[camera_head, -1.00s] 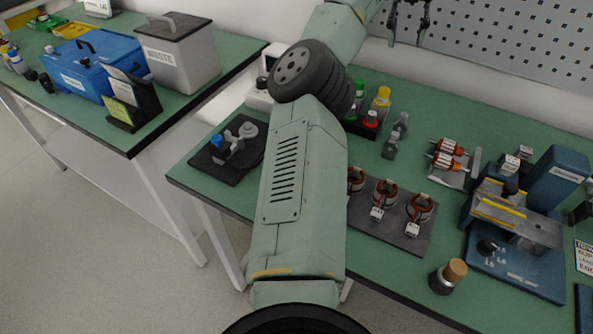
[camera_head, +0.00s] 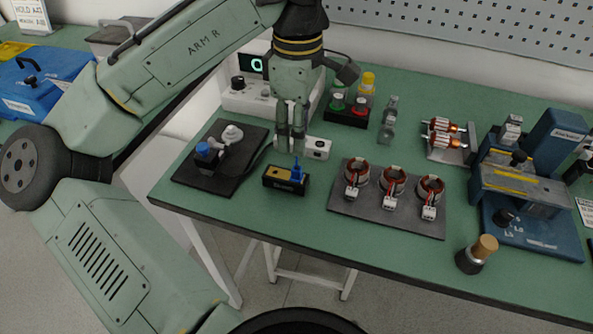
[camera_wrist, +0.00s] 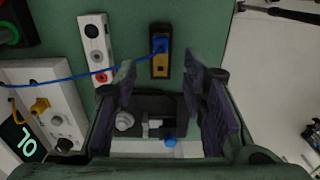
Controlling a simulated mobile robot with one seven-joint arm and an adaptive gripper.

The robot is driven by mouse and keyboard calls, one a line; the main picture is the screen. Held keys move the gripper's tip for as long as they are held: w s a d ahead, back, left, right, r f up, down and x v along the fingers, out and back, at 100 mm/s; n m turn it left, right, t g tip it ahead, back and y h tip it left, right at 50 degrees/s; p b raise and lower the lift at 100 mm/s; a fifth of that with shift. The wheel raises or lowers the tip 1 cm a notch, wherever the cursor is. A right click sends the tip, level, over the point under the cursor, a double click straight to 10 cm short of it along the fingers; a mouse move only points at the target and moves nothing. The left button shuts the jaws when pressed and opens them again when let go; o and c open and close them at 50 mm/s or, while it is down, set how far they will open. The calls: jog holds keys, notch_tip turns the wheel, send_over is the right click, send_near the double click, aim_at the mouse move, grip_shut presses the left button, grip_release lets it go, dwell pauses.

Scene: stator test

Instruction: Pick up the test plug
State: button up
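A blue plug (camera_head: 297,170), likely the test plug, stands in a small black holder with a yellow top (camera_head: 275,172) on the green bench. In the wrist view the blue plug (camera_wrist: 160,46) sits at one end of the holder (camera_wrist: 160,70), with a blue cable running left from it. My gripper (camera_head: 291,150) points down above the bench, just behind the holder in the head view. In the wrist view my gripper (camera_wrist: 165,85) has its fingers spread apart with nothing held between them. The plug is beyond the fingertips, apart from them.
A white socket block (camera_head: 318,148) lies close beside the gripper. A black fixture board (camera_head: 185,172) is left of the holder, and a tray of several stators (camera_head: 345,200) is right. A white meter (camera_head: 240,98) stands behind.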

aim_at(296, 166)
notch_tip(296, 166, down, 9)
jog(key=shift+f+p, duration=0.1)
jog(key=shift+p, duration=0.65)
jog(key=shift+c, duration=0.3)
grip_shut()
